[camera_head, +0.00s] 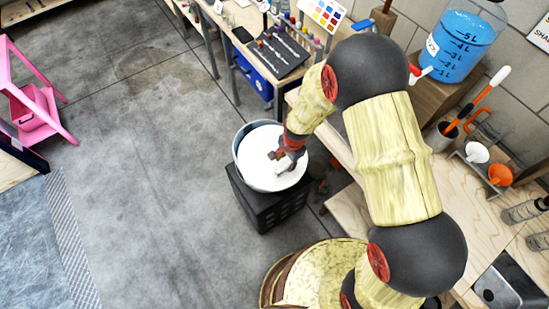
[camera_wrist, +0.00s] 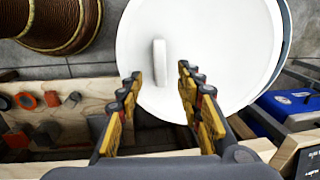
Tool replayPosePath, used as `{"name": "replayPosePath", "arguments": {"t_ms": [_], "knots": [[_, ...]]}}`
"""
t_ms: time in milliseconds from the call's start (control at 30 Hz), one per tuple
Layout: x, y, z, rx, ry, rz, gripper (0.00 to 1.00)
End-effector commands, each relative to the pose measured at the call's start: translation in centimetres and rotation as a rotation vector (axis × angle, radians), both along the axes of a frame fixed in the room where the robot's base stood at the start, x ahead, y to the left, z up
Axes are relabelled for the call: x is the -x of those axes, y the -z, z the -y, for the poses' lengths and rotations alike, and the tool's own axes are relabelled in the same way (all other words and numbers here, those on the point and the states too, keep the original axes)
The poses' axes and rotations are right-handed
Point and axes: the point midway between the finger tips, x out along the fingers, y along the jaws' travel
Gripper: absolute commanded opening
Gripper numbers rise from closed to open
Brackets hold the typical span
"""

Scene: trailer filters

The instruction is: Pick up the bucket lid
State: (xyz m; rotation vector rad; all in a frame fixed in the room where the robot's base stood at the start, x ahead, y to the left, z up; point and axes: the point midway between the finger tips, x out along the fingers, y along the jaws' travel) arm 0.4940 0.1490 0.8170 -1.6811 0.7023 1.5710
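The white round bucket lid (camera_head: 262,165) sits on a light-coloured bucket (camera_head: 237,157), which stands on a black crate (camera_head: 266,208). In the wrist view the lid (camera_wrist: 220,50) fills the upper middle, with a white bar handle (camera_wrist: 160,64) standing up from it. My gripper (camera_head: 283,155) is over the lid in the head view. In the wrist view my gripper (camera_wrist: 160,72) is open, its fingers spread, with the handle between and just beyond the fingertips. Nothing is held. Whether the fingers touch the lid cannot be told.
A workbench (camera_head: 337,140) runs close along the right of the bucket. A blue bin (camera_head: 252,75) sits under another table behind. A pink frame (camera_head: 35,100) stands far left. The grey floor (camera_head: 150,150) left of the crate is clear.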

Motion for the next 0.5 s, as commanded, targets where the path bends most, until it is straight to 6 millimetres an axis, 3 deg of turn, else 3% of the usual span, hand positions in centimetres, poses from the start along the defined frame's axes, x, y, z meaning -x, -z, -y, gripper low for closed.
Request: {"name": "replayPosePath", "arguments": {"t_ms": [400, 500], "knots": [[-0.3, 4.9, -0.7, 0.0, -0.002, 0.0, 0.36], [-0.4, 5.3, -0.7, 0.0, -0.003, 0.002, 0.36]]}}
